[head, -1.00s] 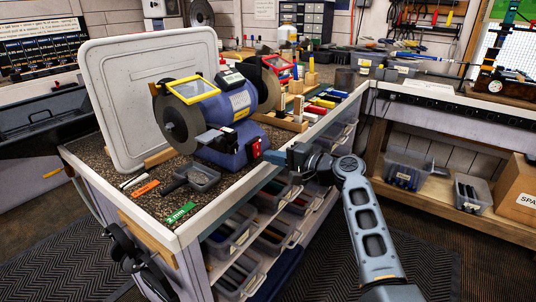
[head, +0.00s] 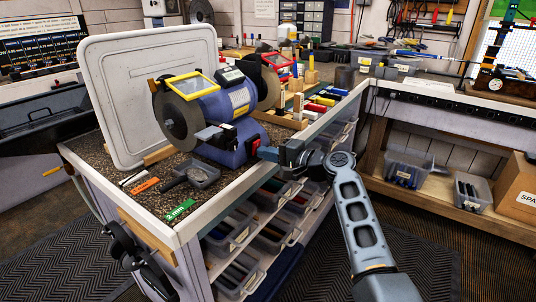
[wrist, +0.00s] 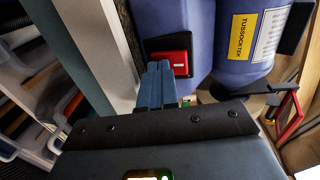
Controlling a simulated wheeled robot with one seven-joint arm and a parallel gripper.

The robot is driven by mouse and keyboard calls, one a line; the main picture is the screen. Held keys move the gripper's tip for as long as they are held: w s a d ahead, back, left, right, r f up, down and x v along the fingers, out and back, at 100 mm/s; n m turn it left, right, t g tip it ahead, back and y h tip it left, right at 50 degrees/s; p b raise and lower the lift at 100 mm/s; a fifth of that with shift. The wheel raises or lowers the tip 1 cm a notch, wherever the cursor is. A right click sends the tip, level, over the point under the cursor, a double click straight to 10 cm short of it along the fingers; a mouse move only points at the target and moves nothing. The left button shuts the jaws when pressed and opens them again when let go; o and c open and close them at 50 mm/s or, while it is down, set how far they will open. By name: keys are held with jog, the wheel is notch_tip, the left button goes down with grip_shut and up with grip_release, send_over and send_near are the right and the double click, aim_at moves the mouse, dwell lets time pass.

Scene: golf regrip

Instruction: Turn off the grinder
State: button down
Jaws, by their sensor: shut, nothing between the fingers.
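The grinder (head: 232,108) is a blue bench grinder with two dark wheels, standing on the bench corner. Its red switch (head: 254,146) is on the front of the base. In the wrist view the red switch (wrist: 180,64) sits in a dark surround on the blue housing. My gripper (head: 264,153) is shut and empty in front of the switch. Whether the wheels spin does not show clearly.
A white bench edge (head: 225,203) runs below my gripper, with bins (head: 270,238) on shelves under it. A small grey tray (head: 202,174) and a green 2 mm label (head: 179,210) lie left of the grinder. Wooden blocks (head: 290,122) stand behind it.

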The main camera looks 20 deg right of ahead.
jog(key=f+v, duration=0.1)
jog(key=v, duration=0.6)
jog(key=shift+s+d+r, duration=0.2)
jog(key=shift+s+r, duration=0.15)
jog(key=shift+r, duration=0.15)
